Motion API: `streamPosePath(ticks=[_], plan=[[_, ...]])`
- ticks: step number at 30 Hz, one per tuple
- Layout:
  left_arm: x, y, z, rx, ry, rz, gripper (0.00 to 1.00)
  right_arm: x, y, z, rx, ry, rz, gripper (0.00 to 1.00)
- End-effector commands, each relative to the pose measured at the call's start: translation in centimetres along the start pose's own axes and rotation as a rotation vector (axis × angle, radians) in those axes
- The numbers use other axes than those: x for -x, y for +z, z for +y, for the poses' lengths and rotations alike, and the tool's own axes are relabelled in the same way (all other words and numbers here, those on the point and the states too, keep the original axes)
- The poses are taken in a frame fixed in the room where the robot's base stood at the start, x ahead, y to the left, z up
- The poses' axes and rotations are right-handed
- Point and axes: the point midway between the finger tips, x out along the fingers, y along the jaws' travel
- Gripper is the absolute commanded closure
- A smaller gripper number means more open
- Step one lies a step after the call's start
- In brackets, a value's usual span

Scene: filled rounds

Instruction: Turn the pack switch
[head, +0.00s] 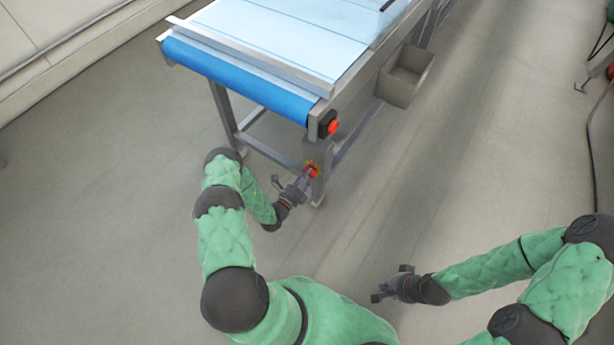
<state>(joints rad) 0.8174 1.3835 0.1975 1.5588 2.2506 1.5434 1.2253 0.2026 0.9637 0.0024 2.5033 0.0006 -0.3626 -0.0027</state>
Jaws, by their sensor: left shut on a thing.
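The pack switch (313,167) is a small red and yellow part low on the front leg of the conveyor. My left gripper (305,178) is at the switch, shut on it; the fingers partly cover it. The switch's exact turn position is too small to tell.
The conveyor (240,82) has a blue belt end and a pale top. A red button on a black box (328,125) sits above the switch. The floor around my right arm is clear.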

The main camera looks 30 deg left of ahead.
Motion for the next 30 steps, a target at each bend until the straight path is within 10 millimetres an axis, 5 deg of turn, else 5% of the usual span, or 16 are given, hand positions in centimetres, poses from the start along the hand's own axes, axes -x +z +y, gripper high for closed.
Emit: streamPosePath(ticks=[30], plan=[[0.0,-0.2,0.0,0.495,0.002,0.000,1.00,-1.2,0.0,0.4,0.000,0.000,0.000,1.00]])
